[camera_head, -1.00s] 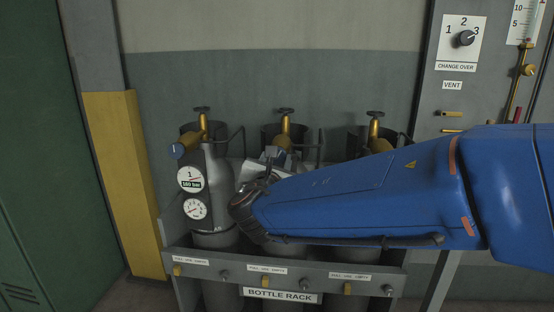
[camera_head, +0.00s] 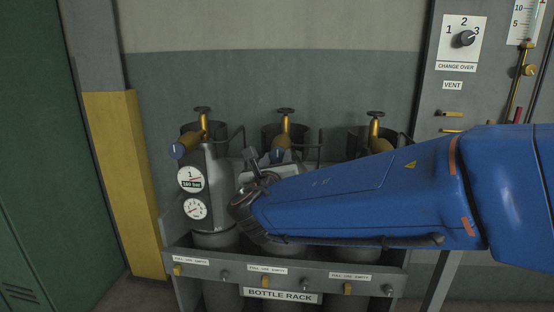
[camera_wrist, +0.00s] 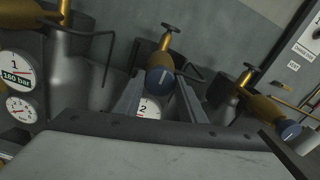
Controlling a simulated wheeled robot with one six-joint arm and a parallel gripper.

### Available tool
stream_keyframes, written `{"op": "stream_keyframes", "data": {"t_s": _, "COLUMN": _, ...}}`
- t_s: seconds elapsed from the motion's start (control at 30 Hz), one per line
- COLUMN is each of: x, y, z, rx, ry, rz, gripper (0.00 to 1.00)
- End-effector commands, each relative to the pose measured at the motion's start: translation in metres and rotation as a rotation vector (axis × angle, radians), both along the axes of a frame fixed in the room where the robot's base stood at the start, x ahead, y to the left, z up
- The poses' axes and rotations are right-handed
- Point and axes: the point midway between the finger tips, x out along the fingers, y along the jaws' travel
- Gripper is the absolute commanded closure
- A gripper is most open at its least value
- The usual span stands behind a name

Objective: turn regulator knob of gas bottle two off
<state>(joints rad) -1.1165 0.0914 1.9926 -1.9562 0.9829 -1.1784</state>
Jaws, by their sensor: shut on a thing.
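Gas bottle two is the middle bottle in the rack. Its brass valve (camera_head: 284,131) shows in the head view, while my arm hides most of its body and gauges. Its regulator knob (camera_wrist: 160,80) has a blue face with a pale mark and shows in the wrist view, above a gauge marked 2 (camera_wrist: 150,108). My gripper (camera_head: 265,160) is at this knob, with one finger (camera_wrist: 129,100) to its left and the other (camera_wrist: 191,100) to its right. It is shut on the knob.
Bottle one's gauge (camera_head: 190,178) is close on the left, with its blue-faced knob (camera_head: 179,151) above. Bottle three's valve (camera_head: 374,130) stands to the right. The bottle rack's front rail (camera_head: 222,262) runs below. A change-over panel (camera_head: 462,45) is at the upper right.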

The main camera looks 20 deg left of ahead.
Motion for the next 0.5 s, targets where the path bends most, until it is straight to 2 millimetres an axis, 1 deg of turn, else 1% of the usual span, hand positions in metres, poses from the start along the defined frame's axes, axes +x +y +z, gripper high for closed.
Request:
{"op": "stream_keyframes", "data": {"t_s": 0.03, "x": -0.0006, "y": 0.0002, "z": -0.0034, "rx": -0.005, "ry": 0.004, "rz": 0.001, "gripper": 0.86}}
{"op": "stream_keyframes", "data": {"t_s": 0.33, "x": -0.0005, "y": 0.0002, "z": -0.0034, "rx": -0.005, "ry": 0.003, "rz": 0.001, "gripper": 0.86}}
{"op": "stream_keyframes", "data": {"t_s": 0.37, "x": -0.0005, "y": 0.0002, "z": -0.0034, "rx": -0.005, "ry": 0.003, "rz": 0.001, "gripper": 0.56}}
{"op": "stream_keyframes", "data": {"t_s": 0.4, "x": -0.0004, "y": 0.0002, "z": -0.0032, "rx": -0.005, "ry": 0.003, "rz": 0.001, "gripper": 0.47}}
{"op": "stream_keyframes", "data": {"t_s": 0.43, "x": -0.0003, "y": 0.0001, "z": -0.0029, "rx": -0.005, "ry": 0.003, "rz": 0.001, "gripper": 0.45}}
{"op": "stream_keyframes", "data": {"t_s": 0.5, "x": -0.0002, "y": 0.0001, "z": -0.0022, "rx": -0.004, "ry": 0.002, "rz": 0.0, "gripper": 0.45}}
